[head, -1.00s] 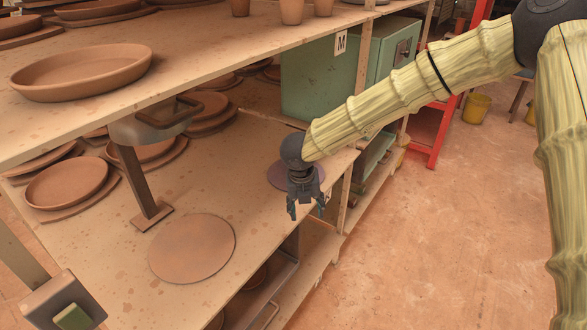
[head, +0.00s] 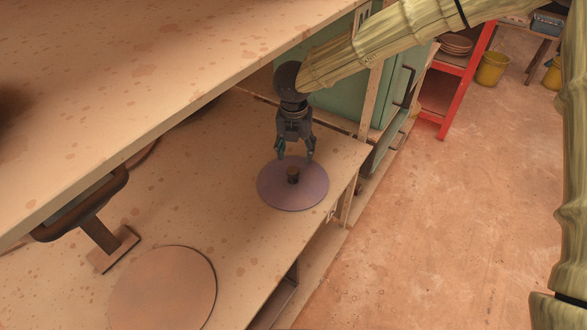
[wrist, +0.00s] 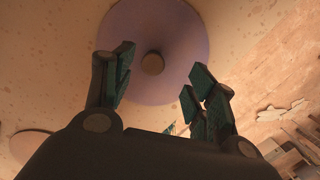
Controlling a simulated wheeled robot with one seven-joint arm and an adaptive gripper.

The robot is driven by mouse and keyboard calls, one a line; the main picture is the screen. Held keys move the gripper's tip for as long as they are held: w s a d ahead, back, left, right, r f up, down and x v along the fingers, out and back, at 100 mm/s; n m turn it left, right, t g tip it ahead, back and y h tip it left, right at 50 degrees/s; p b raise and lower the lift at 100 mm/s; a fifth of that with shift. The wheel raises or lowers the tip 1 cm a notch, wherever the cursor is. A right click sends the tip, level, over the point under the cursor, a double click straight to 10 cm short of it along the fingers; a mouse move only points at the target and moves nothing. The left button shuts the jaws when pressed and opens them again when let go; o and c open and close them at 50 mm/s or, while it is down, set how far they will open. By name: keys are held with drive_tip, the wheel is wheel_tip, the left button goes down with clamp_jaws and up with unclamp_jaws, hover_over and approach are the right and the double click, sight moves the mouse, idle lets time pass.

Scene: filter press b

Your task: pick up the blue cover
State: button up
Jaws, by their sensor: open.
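The blue cover (head: 310,194) looks like a flat violet-blue disc with a short brown knob (head: 293,175) at its centre. It lies flat on the lower shelf, near the front edge. My gripper (head: 295,157) is open and empty, pointing down on the far side of the knob in the head view. In the wrist view the cover (wrist: 180,35) lies beyond the spread fingers (wrist: 160,78), and its knob (wrist: 152,63) shows in the gap between them. The fingers appear apart from the knob; the exact height above the cover is hard to tell.
The upper shelf board (head: 130,110) overhangs the left side. A round brown slab (head: 165,290) and a bracket-like stand (head: 112,248) are on the lower shelf (head: 235,235). A green cabinet (head: 340,110) stands behind my gripper. Open floor (head: 450,230) lies to the right.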

sight(293, 171)
drive_tip(key=shift+s+f, duration=0.4)
drive_tip(key=shift+f, duration=0.25)
drive_tip(key=shift+s+a+f+p, duration=0.15)
drive_tip(key=shift+s+f+p, duration=0.3)
drive_tip(key=shift+s+f, duration=0.2)
drive_tip(key=shift+s, duration=0.4)
drive_tip(key=w+f, duration=0.1)
drive_tip(key=w+f+p, duration=0.1)
drive_tip(key=f, duration=0.1)
drive_tip(key=f+p, duration=0.1)
drive_tip(key=f, duration=0.1)
drive_tip(key=shift+w+a, duration=0.25)
drive_tip(key=shift+w, duration=0.15)
drive_tip(key=shift+s+f, duration=0.35)
drive_tip(key=shift+f, duration=0.15)
drive_tip(key=shift+w+f, duration=0.3)
drive_tip(key=shift+f, duration=0.05)
drive_tip(key=shift+w+f, duration=0.1)
drive_tip(key=shift+c, duration=0.7)
drive_tip(key=shift+s+r, duration=0.2)
drive_tip(key=c, duration=1.1)
